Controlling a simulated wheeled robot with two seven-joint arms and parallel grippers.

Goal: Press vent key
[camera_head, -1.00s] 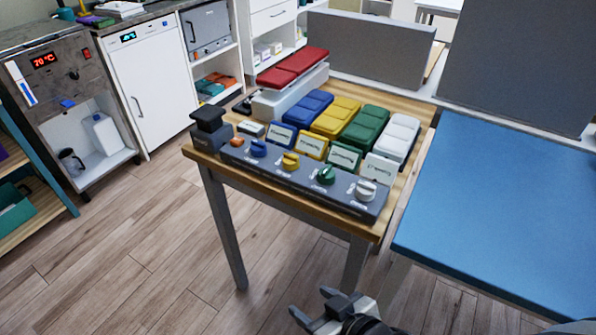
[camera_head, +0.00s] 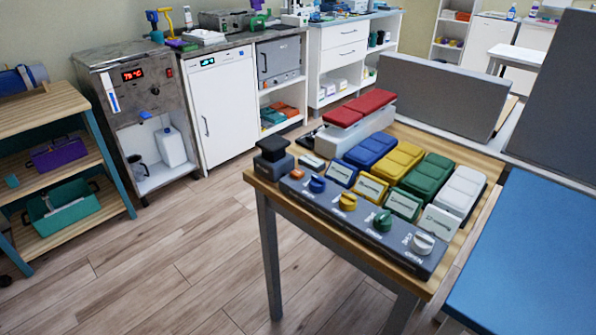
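I cannot read a vent label on any key. A steel unit at the left has a red temperature display (camera_head: 133,74), a small red switch (camera_head: 168,72) beside it and a blue lever (camera_head: 145,115) below. A grey control console (camera_head: 360,223) on the wooden table has blue, yellow, green and white knobs and a small orange button (camera_head: 297,174) at its left end. A black block-shaped piece (camera_head: 272,149) stands at the console's left end. Neither of my grippers is in view.
The wooden table (camera_head: 468,240) also carries coloured pads and a red-topped box (camera_head: 360,107). A blue couch (camera_head: 535,265) stands at the right. A wooden shelf (camera_head: 50,115) with bins stands at the left. The floor (camera_head: 185,255) between is clear.

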